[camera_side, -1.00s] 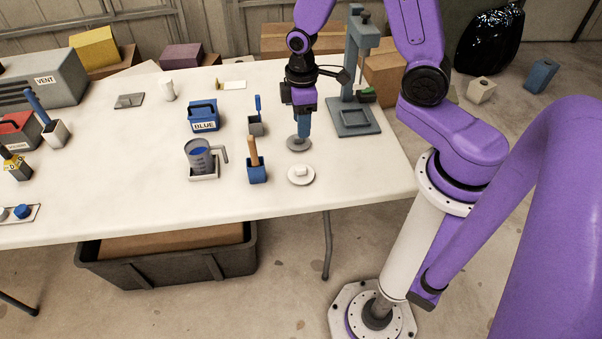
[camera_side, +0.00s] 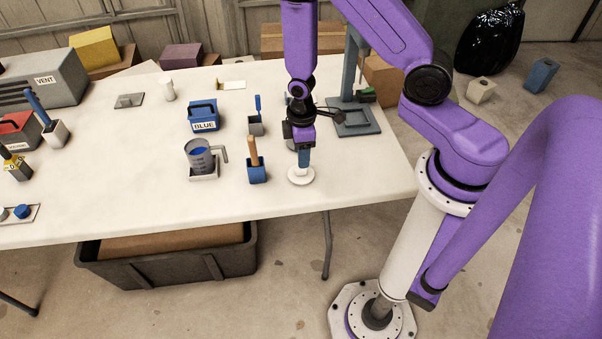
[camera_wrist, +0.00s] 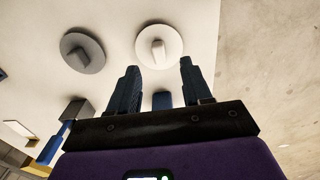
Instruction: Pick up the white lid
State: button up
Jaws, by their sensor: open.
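The white lid (camera_side: 300,180) is a round disc with a raised knob, lying flat near the table's front right. In the wrist view the white lid (camera_wrist: 173,42) shows whole, its knob lined up with the gap between my fingers. My gripper (camera_side: 303,165) points down just above the lid and hides its knob in the side view. In the wrist view my gripper (camera_wrist: 159,65) has its fingers apart with nothing between them. Whether the fingertips reach down beside the knob is hard to tell.
A similar grey lid (camera_wrist: 75,60) lies just behind, mostly hidden by my gripper in the side view. A blue holder with a wooden handle (camera_side: 257,174) stands close left. A jug (camera_side: 199,157) and a blue box (camera_side: 204,116) are further left. A grey press stand (camera_side: 354,128) is behind right.

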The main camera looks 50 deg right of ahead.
aim_at(301, 172)
jog(key=shift+w+f, duration=0.1)
jog(key=shift+f, duration=2.65)
grip_shut()
